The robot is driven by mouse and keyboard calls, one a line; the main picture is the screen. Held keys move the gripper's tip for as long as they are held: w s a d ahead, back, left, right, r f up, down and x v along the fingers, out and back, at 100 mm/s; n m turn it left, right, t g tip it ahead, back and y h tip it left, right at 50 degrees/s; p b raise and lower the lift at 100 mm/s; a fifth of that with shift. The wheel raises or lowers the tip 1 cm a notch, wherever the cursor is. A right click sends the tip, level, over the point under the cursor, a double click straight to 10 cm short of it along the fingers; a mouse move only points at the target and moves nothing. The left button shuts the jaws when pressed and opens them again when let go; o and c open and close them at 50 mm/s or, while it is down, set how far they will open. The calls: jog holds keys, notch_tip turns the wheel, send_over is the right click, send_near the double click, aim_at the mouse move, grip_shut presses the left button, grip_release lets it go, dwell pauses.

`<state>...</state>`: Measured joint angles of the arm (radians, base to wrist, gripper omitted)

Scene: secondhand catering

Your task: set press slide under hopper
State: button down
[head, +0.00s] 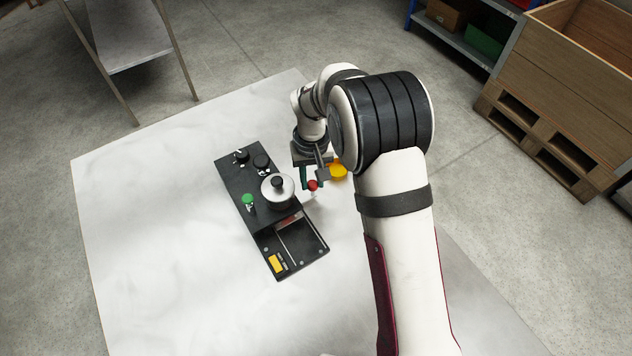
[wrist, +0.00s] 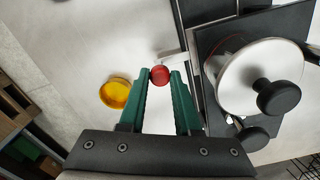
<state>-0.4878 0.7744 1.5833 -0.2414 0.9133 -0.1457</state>
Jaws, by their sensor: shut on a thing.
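A black press (head: 237,176) stands on the pale table, with a round silver hopper (head: 268,199) topped by a black knob; the hopper also shows at the right in the wrist view (wrist: 228,77). A red ball knob (head: 313,186) sits just right of the hopper. My gripper (head: 311,182) is shut on this red knob; in the wrist view its green fingers hold the knob (wrist: 160,75) between their tips. A pale bar (wrist: 172,56) beside the knob runs toward the press. It looks like part of the slide, but the slide's body is mostly hidden.
A yellow-orange disc (head: 339,171) lies on the table close beside my gripper. The press also has a green knob (head: 247,199), black knobs, and an open recess (head: 300,240) at its near end. The table's left side (head: 140,230) is clear.

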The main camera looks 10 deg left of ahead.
jog(key=c, duration=0.6)
grip_release()
notch_tip(320, 180, up, 16)
jog(key=shift+f, duration=0.1)
jog(key=s+d+r+m+y, duration=0.15)
jog(key=s+d+m, duration=0.25)
jog(key=s+d, duration=0.45)
jog(key=s+d+r+m, duration=0.3)
jog(key=s+d, duration=0.4)
jog(key=s, duration=0.2)
jog(key=s+d+f+m, duration=0.2)
jog(key=s+f+m, duration=0.1)
jog(key=s, duration=0.6)
jog(key=shift+s+f, duration=0.25)
jog(key=shift+f, duration=0.05)
